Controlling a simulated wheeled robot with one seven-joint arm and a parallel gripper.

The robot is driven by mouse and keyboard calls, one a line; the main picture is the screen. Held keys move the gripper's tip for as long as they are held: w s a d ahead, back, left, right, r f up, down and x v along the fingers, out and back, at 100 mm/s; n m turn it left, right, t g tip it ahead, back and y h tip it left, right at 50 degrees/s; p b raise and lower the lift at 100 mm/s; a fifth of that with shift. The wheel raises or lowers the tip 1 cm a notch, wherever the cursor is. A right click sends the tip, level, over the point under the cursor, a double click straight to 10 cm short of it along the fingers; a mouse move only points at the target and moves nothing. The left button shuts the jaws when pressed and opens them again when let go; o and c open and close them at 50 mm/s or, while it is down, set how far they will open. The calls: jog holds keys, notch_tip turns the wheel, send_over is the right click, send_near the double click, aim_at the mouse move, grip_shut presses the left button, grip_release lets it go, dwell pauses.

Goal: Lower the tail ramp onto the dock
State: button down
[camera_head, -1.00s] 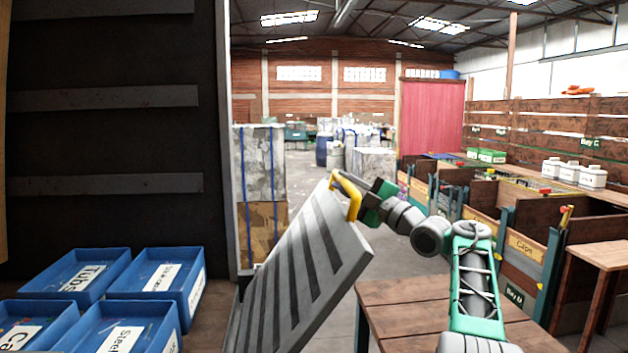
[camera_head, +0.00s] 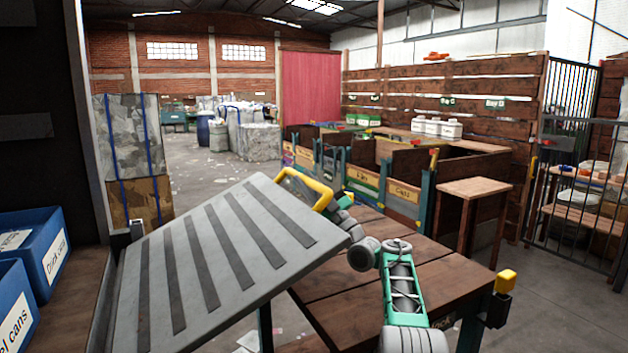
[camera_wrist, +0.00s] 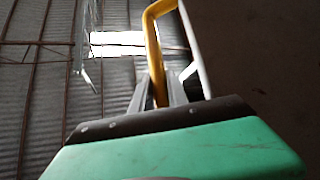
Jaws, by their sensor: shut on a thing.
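The tail ramp (camera_head: 215,262) is a grey plate with dark strips, tilted, its raised end to the right. A yellow handle (camera_head: 305,183) stands on its raised end. My gripper (camera_wrist: 158,98) is shut on this handle, which rises between the fingers in the wrist view; in the head view the ramp and handle mostly hide the fingers. The dock (camera_head: 400,285) is a brown wooden-topped table below and to the right of the ramp. The ramp's raised end is above the dock's near left part, with a gap visible.
Blue bins (camera_head: 38,250) stand on the truck bed at the left. A yellow-topped post (camera_head: 505,282) is at the dock's right corner. Wooden bays (camera_head: 405,190) and a small table (camera_head: 474,190) stand behind. Grey floor at the back left is open.

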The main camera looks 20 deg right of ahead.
jog(key=shift+f, duration=0.15)
jog(key=c, duration=1.3)
grip_release()
jog(key=shift+w, duration=0.1)
jog(key=shift+s+d+f+b, duration=0.25)
jog(key=shift+f+b, duration=0.25)
jog(key=shift+b, duration=0.3)
jog(key=b+v, duration=0.6)
jog(key=b, duration=0.3)
jog(key=shift+s+b, duration=0.25)
jog(key=shift+b, duration=0.05)
jog(key=shift+d+f, duration=0.1)
